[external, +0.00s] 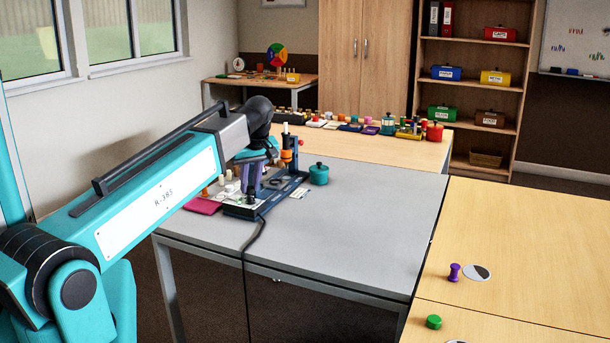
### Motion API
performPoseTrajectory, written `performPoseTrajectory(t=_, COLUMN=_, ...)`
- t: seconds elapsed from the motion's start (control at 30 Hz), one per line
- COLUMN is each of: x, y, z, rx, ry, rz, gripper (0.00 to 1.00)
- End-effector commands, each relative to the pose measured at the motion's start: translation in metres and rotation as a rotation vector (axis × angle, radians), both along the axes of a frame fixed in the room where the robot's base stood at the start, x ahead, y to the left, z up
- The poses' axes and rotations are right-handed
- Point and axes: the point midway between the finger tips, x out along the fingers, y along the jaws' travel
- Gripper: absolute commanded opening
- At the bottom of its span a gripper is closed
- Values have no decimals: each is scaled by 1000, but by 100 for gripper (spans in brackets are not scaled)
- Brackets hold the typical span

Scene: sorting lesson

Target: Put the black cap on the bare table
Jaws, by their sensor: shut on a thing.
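My gripper (251,182) points down over a dark blue tray (262,210) at the left of the grey table (375,215). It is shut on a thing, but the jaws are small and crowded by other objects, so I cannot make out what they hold. I cannot pick out the black cap for certain; dark shapes show at and below the jaws. The grey table's middle and right side are bare.
A teal lidded pot (318,174) stands right of the tray, and a magenta mat (202,206) lies left of it. A black cable (247,265) hangs over the front edge. A purple peg (454,272) and green disc (433,322) are on the right wooden tables.

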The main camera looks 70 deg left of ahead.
Motion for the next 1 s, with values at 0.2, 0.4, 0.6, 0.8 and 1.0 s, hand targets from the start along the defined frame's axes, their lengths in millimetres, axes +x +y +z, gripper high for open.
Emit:
performPoseTrajectory(t=0.2, x=51, y=-41, z=0, rx=-3, ry=0, rz=-144, gripper=0)
performPoseTrajectory(t=0.4, x=92, y=-81, z=-1, rx=-5, ry=-2, rz=-273, gripper=0)
performPoseTrajectory(t=0.6, x=130, y=-125, z=-1, rx=-6, ry=-1, rz=-401, gripper=0)
performPoseTrajectory(t=0.8, x=164, y=-172, z=-1, rx=-8, ry=-1, rz=-529, gripper=0)
performPoseTrajectory(t=1.0, x=194, y=-223, z=-1, rx=-6, ry=-1, rz=-657, gripper=0)
